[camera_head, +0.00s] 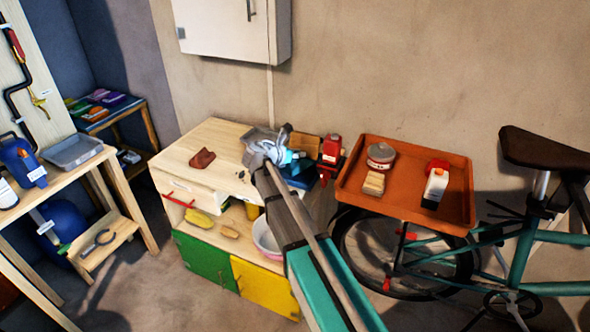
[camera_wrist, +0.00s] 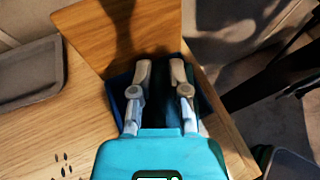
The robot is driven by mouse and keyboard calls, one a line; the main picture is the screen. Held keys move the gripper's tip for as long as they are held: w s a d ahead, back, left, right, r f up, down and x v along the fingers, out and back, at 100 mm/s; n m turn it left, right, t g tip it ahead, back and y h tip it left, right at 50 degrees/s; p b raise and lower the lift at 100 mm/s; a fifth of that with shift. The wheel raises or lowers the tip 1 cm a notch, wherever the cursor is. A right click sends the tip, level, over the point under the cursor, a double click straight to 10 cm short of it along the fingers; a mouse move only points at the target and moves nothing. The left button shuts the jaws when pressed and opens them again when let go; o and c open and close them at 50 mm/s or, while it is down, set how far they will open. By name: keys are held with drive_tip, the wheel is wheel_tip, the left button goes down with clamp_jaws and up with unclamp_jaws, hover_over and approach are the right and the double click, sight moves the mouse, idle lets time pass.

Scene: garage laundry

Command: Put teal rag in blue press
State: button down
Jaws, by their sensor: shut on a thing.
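The blue press (camera_head: 298,180) stands on the right end of the wooden worktop, mostly hidden behind my arm. In the wrist view its blue wall (camera_wrist: 119,88) shows beside and below my fingers, with an upright wooden board (camera_wrist: 145,35) behind it. My gripper (camera_wrist: 162,66) is over the press opening, its two pale fingers a small gap apart. Dark teal cloth, the teal rag (camera_wrist: 164,101), shows dimly between the fingers, and they are shut on it. Its lower part is in shadow; I cannot tell whether it touches the press floor.
A grey tray (camera_wrist: 28,75) lies left of the press. A brown-red cloth (camera_head: 203,158) lies on the worktop (camera_head: 215,137). An orange tray (camera_head: 408,160) holds a tin, a brush and a carton. A bicycle (camera_head: 520,240) stands at right.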

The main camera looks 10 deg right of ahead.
sight(298, 163)
drive_tip(key=shift+f, duration=0.1)
idle(0.3)
drive_tip(key=shift+f+b, duration=2.2)
drive_tip(key=shift+b, duration=0.05)
drive_tip(key=shift+f, duration=0.1)
drive_tip(key=c, duration=0.6)
unclamp_jaws()
drive_tip(key=shift+s+a+r, duration=0.1)
drive_tip(key=shift+r, duration=0.15)
drive_tip(key=p+v, duration=0.4)
drive_tip(key=v, duration=0.7)
drive_tip(key=shift+s+a+p, duration=0.15)
drive_tip(key=shift+a+p, duration=0.2)
drive_tip(key=shift+d, duration=0.1)
